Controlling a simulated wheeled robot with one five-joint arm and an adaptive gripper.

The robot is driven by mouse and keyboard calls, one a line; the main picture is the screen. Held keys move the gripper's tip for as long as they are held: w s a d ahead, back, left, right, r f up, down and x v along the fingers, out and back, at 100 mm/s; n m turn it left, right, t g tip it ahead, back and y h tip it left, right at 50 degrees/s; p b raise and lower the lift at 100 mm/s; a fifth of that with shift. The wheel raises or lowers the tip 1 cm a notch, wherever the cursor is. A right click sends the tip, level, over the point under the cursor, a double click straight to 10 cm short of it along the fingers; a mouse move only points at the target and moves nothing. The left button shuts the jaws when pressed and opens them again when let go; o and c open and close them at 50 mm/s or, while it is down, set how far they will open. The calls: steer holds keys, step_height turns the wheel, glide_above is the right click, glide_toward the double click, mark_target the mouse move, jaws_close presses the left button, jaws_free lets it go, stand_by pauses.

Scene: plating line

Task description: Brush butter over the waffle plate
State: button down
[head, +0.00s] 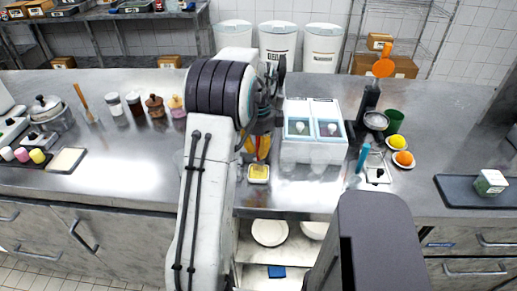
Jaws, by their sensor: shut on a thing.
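My gripper (264,128) is over the counter, left of a white and pale-blue two-well unit (313,152), and is partly hidden by my arm. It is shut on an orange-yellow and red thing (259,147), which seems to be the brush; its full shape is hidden. Just below that, a small pale dish with yellow contents (258,173), which looks like butter, sits on the counter near its front edge. I cannot tell whether the brush touches it. I cannot make out a waffle plate for certain; my arm covers part of the counter.
Several jars (134,104) and a lidded pot (47,112) stand at left. A green cup (393,121), a sieve (376,120) and small plates with a lemon (397,143) and an orange (404,159) stand at right. A dark tray (449,189) lies far right.

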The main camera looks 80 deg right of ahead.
steer(key=shift+f+b, duration=0.3)
steer(key=shift+f, duration=0.25)
stand_by(1.3)
steer(key=shift+r, duration=0.1)
steer(key=shift+r+p, duration=3)
steer(key=shift+r, duration=0.5)
steer(key=shift+w, duration=0.1)
